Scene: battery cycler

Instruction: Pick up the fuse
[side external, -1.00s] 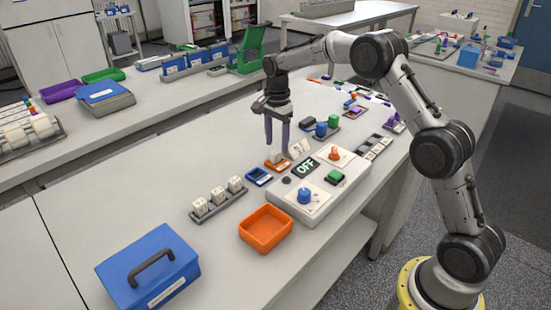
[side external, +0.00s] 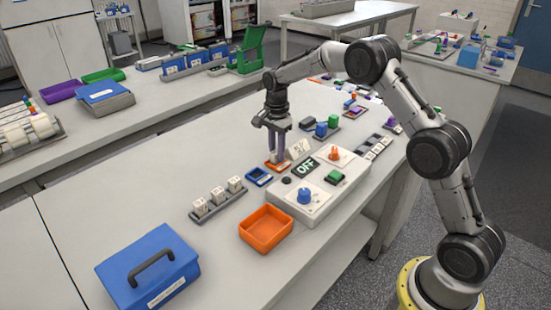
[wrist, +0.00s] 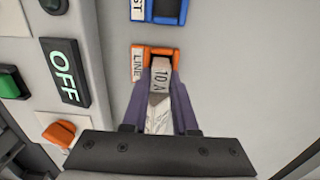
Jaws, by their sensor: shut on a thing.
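The fuse (wrist: 161,76) is a small white block marked "10 A" in the wrist view. It stands at the orange holder labelled LINE (wrist: 138,50), on the near side of the blue holder (wrist: 166,20). My gripper (wrist: 163,80) has its two purple fingers on either side of the fuse and is shut on it. In the side view my gripper (side external: 277,157) points straight down at the orange holder (side external: 269,164), and the fingers partly hide the fuse. I cannot tell whether the fuse is still seated in the holder.
The cycler box with an OFF display (side external: 306,167), knobs and a green button stands just right of the holders. A rack of white blocks (side external: 218,202), an orange tray (side external: 266,228) and a blue case (side external: 147,268) lie towards the front.

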